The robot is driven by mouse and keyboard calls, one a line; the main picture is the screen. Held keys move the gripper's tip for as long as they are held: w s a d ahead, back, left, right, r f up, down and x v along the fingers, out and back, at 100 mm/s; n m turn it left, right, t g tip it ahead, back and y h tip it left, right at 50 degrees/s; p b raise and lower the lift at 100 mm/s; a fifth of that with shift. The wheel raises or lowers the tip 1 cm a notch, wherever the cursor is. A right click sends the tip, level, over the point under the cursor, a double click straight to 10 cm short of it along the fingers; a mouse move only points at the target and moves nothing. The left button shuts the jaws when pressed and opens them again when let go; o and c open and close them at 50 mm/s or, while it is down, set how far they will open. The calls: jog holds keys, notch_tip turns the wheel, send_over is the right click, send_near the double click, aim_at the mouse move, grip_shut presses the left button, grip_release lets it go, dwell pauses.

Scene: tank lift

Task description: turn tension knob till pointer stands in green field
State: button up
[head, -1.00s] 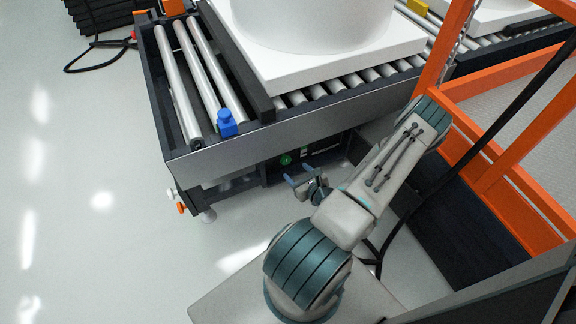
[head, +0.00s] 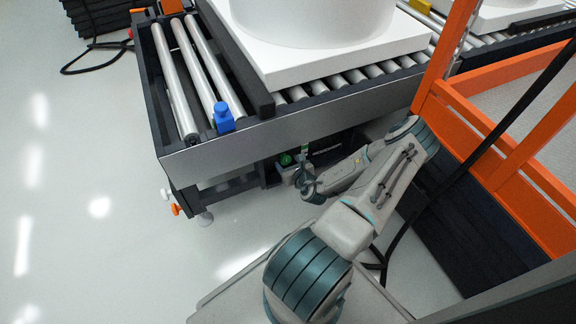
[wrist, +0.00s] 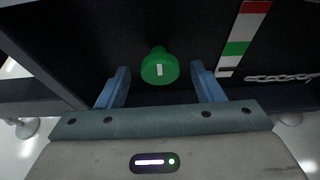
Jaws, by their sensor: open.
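The green tension knob (wrist: 160,68) has a white mark that stands about upright in the wrist view. It sits on a dark panel under the conveyor and shows small in the head view (head: 286,160). My gripper (wrist: 161,72) is open, with one blue finger on each side of the knob; I see gaps on both sides and no contact. In the head view my gripper (head: 299,177) is close to the knob. The scale (wrist: 239,42) right of the knob has red, white and green fields. A dark mark shows in the white below the green; I cannot tell if it is the pointer.
The roller conveyor (head: 235,153) overhangs the panel and carries a white block (head: 345,62). A blue piece (head: 224,117) sits on its edge. An orange frame (head: 480,155) stands at right.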

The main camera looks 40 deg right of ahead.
jog(key=shift+w+d+f, duration=0.1)
jog(key=shift+w+f, duration=0.05)
jog(key=shift+w, duration=0.25)
jog(key=c, duration=1)
